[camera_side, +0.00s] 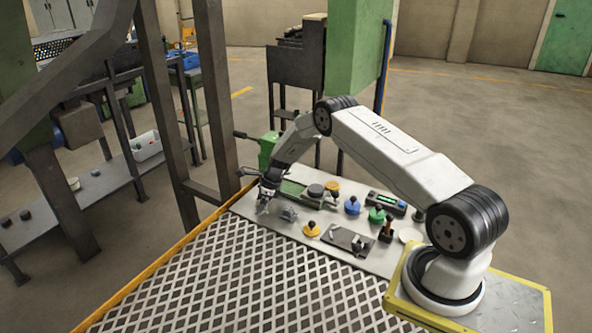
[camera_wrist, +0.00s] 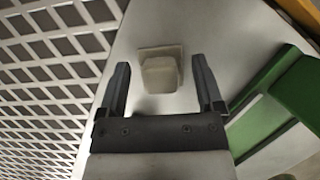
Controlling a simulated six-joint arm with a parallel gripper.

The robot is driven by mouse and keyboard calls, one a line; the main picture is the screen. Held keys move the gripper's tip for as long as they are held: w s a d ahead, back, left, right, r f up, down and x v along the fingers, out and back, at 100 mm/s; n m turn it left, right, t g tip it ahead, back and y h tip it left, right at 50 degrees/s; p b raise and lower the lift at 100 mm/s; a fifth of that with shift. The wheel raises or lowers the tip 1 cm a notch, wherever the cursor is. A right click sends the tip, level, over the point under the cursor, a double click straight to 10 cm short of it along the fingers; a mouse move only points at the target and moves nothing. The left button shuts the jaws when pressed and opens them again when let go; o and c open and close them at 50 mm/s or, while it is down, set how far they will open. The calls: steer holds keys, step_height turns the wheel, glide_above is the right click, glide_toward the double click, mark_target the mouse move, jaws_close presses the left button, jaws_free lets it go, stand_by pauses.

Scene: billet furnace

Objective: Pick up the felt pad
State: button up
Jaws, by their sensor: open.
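A pale beige block with a square base, which looks like the felt pad (camera_wrist: 160,74), lies on the light bench top in the wrist view. It is between and slightly ahead of the two dark fingers of my gripper (camera_wrist: 160,66). The fingers are spread, with a visible gap on each side of the block. In the side view my gripper (camera_side: 264,205) hangs low over the left end of the bench, close to the bench top. I cannot make out the pad there for certain. Nothing is held.
A grey piece (camera_side: 288,214) sits just right of my gripper. A green vise (camera_side: 305,190) lies behind it. Yellow (camera_side: 311,229), blue (camera_side: 352,205) and green knobbed pieces stand further right, near a dark plate (camera_side: 347,240). A perforated grating (camera_side: 240,285) fills the front.

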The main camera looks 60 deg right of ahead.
mark_target(257, 202)
stand_by(0.3)
steer(key=c, duration=1.1)
steer(key=shift+r, duration=0.15)
steer(key=shift+r, duration=1.35)
steer(key=s+a+r, duration=0.4)
steer(key=s+r, duration=0.6)
steer(key=s, duration=0.3)
steer(key=shift+s+a, duration=0.15)
